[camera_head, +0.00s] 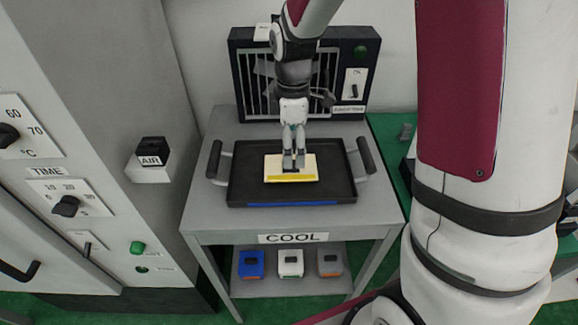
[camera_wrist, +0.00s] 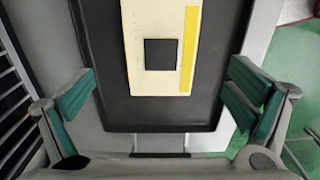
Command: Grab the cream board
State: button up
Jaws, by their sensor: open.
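The cream board (camera_head: 272,169) lies flat in the black tray (camera_head: 240,184) on the grey table. It has a yellow stripe along one long edge. The wrist view shows the board (camera_wrist: 140,82) with a dark square (camera_wrist: 160,54) on its face, like a small block or knob. My gripper (camera_head: 293,160) is over the board in the head view and hides part of its middle. In the wrist view my gripper (camera_wrist: 162,80) is open, its green-padded fingers wide apart on either side of the board, with nothing between them gripped. Its exact height above the board is hard to tell.
The tray has dark side handles (camera_head: 367,155). A dark rack unit (camera_head: 362,92) stands behind it. The table (camera_head: 205,211) has a COOL label and a lower shelf with blue, white and grey blocks. A panelled grey cabinet (camera_head: 100,100) stands to the left.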

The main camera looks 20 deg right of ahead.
jog(key=shift+a+f, duration=0.2)
jog(key=shift+f, duration=2.85)
jog(key=c, duration=1.3)
